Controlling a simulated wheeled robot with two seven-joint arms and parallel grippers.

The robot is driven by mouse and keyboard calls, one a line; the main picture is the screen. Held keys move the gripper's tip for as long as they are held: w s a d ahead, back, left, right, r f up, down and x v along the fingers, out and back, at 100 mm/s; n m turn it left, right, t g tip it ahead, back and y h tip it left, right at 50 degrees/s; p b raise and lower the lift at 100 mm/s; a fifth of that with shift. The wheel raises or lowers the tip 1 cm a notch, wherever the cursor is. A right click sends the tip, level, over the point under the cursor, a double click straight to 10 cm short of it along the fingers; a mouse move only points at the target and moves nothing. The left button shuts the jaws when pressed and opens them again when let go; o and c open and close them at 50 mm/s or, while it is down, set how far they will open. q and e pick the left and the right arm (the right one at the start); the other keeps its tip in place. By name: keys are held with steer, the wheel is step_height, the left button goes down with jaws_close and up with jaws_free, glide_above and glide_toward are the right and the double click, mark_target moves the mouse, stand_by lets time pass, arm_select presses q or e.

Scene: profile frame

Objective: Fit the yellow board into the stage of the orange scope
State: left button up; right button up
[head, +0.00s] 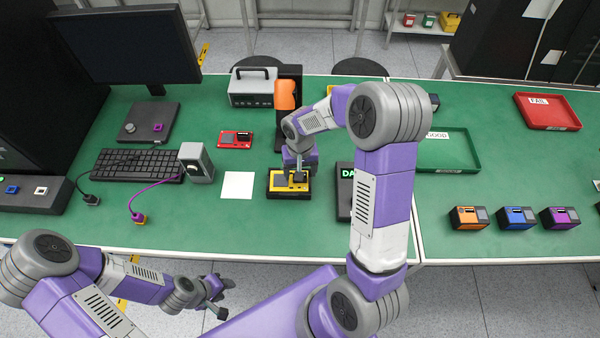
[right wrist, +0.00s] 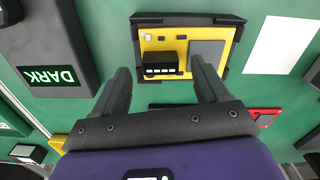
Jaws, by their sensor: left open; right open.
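The yellow board (head: 277,190) lies flat in a black cradle with raised corners (right wrist: 230,19); in the right wrist view the board (right wrist: 190,33) carries a black block (right wrist: 163,67) and a grey plate. My right gripper (head: 299,176) is over the board; its open fingers (right wrist: 160,72) are on either side of the black block, and I cannot tell whether they touch it. The orange scope (head: 287,95) stands behind on a black column; its stage is hidden by my right arm. My left gripper (head: 222,297) is open and empty, low in front of the table.
A dark box with a lit display (head: 345,190) stands just right of the cradle. A white card (head: 238,185), a grey device (head: 196,163) and a red board (head: 235,139) are to the left. Green (head: 450,168) and red trays (head: 535,98) lie right.

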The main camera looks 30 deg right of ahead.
step_height(320, 180, up, 10)
steer(key=shift+p, duration=0.4)
stand_by(0.3)
